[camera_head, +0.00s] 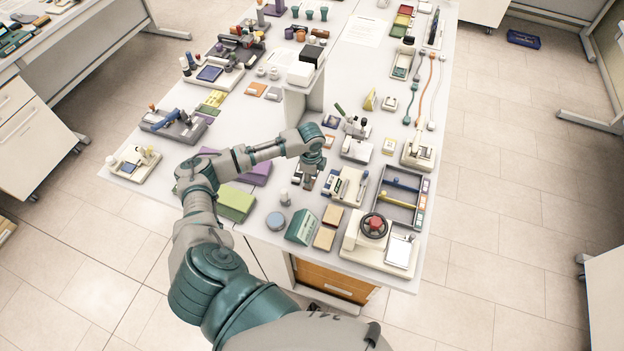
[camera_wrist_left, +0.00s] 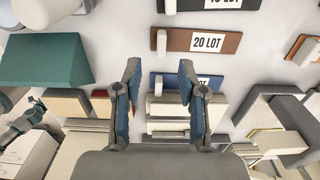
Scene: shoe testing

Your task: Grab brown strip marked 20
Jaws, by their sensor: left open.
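The brown strip (camera_wrist_left: 180,41) lies flat near the top middle of the left wrist view. It carries a white label reading "20 LOT" and a pale block at its left end. My left gripper (camera_wrist_left: 159,75) is open, with nothing between its fingers. The strip appears beyond the fingertips, apart from them. A blue strip (camera_wrist_left: 205,81) with a partly hidden label shows between and behind the fingers. A black strip (camera_wrist_left: 215,3) is cut off at the top edge. In the head view my left gripper (camera_head: 305,184) is above the table's middle; I cannot clearly make out the brown strip there.
A green block (camera_wrist_left: 45,60) stands left of the strips in the wrist view. On the white table (camera_head: 265,190), a white upright stand (camera_head: 303,100) is behind my gripper. A grey tray (camera_head: 398,214) and a red-knobbed device (camera_head: 374,226) are to the right.

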